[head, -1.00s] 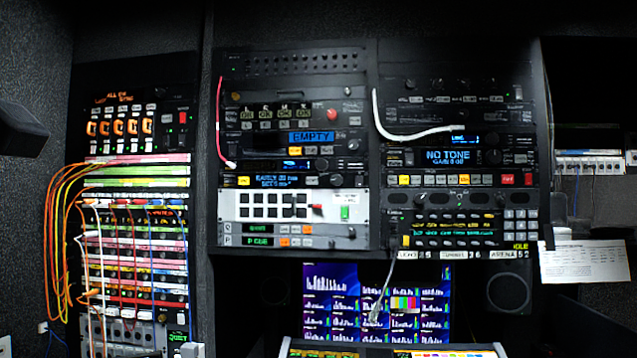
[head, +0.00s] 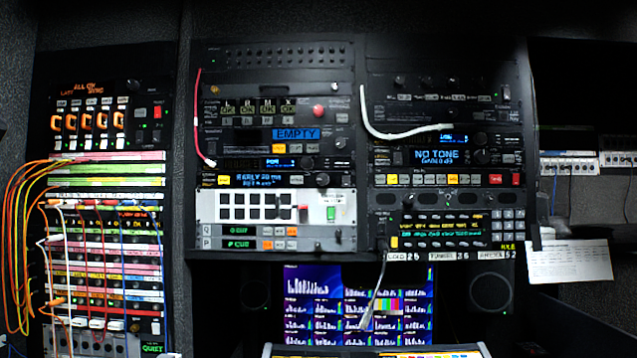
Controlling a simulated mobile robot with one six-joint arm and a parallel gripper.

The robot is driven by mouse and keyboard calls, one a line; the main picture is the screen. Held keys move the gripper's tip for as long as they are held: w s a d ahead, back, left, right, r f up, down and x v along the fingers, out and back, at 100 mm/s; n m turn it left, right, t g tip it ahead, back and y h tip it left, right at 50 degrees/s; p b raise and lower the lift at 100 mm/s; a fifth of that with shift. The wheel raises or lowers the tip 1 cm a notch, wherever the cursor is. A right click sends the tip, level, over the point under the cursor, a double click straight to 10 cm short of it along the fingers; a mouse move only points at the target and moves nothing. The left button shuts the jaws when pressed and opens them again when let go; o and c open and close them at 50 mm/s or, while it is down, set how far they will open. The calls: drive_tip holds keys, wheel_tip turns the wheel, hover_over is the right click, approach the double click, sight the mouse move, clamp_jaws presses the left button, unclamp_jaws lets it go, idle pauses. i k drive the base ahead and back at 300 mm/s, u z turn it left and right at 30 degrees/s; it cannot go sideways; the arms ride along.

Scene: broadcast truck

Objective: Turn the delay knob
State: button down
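No knob label reading "delay" is legible, so I cannot tell for sure which knob it is. In the left rack bay, a unit with a blue display (head: 262,180) shows small text that seems to begin with "EARLY". A small dark round knob (head: 322,180) sits to the right of that display. Another dark knob (head: 308,163) is on the unit just above. In the right bay, a larger dark knob (head: 481,156) sits beside the "NO TONE" display (head: 437,156). My gripper is not in view.
A patch bay (head: 108,230) with many coloured cables fills the left. A red cable (head: 197,115) and a white cable (head: 385,130) hang across the rack fronts. A monitor (head: 357,300) is below. Paper sheets (head: 570,260) hang at the right, and a lit console edge (head: 375,351) is at the bottom.

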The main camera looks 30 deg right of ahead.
sight(322, 179)
drive_tip(key=z, duration=0.55)
drive_tip(key=k, duration=1)
drive_tip(key=u, duration=0.05)
drive_tip(key=i, duration=0.9)
